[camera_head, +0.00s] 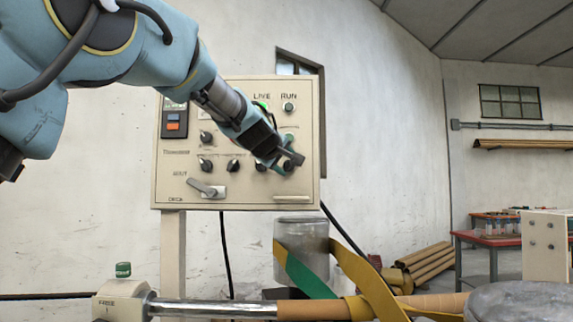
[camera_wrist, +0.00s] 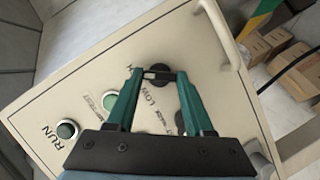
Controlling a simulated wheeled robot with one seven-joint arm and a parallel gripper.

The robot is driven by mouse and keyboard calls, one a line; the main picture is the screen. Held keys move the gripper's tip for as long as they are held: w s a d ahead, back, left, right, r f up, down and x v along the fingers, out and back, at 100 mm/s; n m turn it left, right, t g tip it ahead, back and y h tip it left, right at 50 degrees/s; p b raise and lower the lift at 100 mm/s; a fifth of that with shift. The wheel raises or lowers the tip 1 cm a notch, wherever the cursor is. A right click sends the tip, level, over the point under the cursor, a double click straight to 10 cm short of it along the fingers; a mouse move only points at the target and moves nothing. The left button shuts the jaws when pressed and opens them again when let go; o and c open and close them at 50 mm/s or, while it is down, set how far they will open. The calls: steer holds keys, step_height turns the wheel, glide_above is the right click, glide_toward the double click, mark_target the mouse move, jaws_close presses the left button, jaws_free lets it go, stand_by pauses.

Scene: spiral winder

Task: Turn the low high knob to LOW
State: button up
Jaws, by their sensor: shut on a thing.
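The cream control panel (camera_head: 240,192) stands in front of me, with a row of dark knobs on its face. My gripper (camera_head: 289,161) is at the panel's right side in the head view, hiding most of the knob there. In the wrist view my gripper (camera_wrist: 160,75) has its two green fingers on either side of a black round knob (camera_wrist: 158,82), with the tips shut on it. The word LOW is printed next to this knob, between the fingers. Which way the knob points is hard to tell.
Other knobs, such as one at lower left (camera_head: 205,165), and a lever switch (camera_head: 207,189) are close by. Below are a metal can (camera_head: 302,248) and a winding tube (camera_head: 310,309) with yellow strips.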

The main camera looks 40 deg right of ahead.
steer(key=shift+f+b, duration=0.2)
steer(key=shift+b, duration=0.35)
jaws_close()
steer(key=b, duration=0.1)
steer(key=n+b, duration=0.1)
steer(key=b, duration=0.1)
steer(key=shift+w+a+f+n+h, duration=0.1)
steer(key=shift+f+n+h, duration=0.2)
steer(key=shift+h, duration=0.1)
steer(key=n+h+b, duration=0.1)
steer(key=n+b, duration=0.2)
steer(key=b, duration=0.3)
steer(key=shift+f+b, duration=0.2)
steer(key=shift+b, duration=0.15)
steer(key=n+t+h+b, duration=0.1)
steer(key=n+h+b, duration=0.1)
steer(key=n+b, duration=0.3)
steer(key=shift+f+b, duration=0.1)
steer(key=shift+b, duration=1.1)
steer(key=n+t+b, duration=0.1)
steer(key=n+b, duration=0.2)
steer(key=shift+r+h, duration=0.2)
steer(key=shift+h, duration=0.1)
steer(key=shift+n+t+b, duration=0.3)
steer(key=shift+n+t, duration=0.1)
steer(key=o, duration=1.3)
jaws_free()
steer(key=shift+r, duration=0.1)
